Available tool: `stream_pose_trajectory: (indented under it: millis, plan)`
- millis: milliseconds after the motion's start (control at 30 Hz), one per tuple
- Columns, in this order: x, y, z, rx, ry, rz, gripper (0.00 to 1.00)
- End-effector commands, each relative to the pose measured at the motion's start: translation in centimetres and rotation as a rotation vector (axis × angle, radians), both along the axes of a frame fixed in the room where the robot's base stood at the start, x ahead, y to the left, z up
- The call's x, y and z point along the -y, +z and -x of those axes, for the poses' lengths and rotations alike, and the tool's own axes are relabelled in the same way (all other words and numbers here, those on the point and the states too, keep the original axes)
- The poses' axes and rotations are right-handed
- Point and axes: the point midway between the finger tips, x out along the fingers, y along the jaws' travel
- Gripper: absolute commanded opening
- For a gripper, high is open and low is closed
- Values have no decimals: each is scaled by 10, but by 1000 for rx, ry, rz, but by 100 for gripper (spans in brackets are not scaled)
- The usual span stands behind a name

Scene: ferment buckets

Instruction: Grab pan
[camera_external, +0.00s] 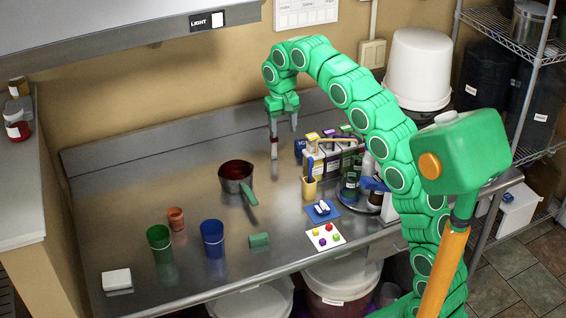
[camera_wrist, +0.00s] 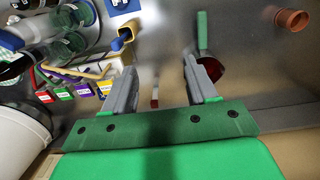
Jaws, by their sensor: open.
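The pan (camera_external: 236,172) is small and dark, with a reddish inside and a green handle. It sits upright on the steel counter, its handle pointing toward the front right. In the wrist view the pan (camera_wrist: 210,68) shows beyond the right finger, which hides part of it; its handle points up the picture. My gripper (camera_external: 283,128) is open, above the back of the counter, to the right of the pan and apart from it. In the wrist view the gripper (camera_wrist: 157,78) has its fingers spread, and I see no pan between them.
Boxes and bottles crowd the right, beside a yellow utensil cup (camera_external: 309,188). A small red-and-white item (camera_wrist: 154,96) shows between the fingers.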

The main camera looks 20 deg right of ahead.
Motion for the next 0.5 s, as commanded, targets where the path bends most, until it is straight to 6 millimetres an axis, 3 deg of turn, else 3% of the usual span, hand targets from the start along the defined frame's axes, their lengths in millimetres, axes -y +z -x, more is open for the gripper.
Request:
stream_pose_trajectory:
  millis: [200, 500]
  plan:
    - [-35, -18, -32, 10, 8, -5, 57]
    - [-72, -39, -60, 22, 15, -14, 57]
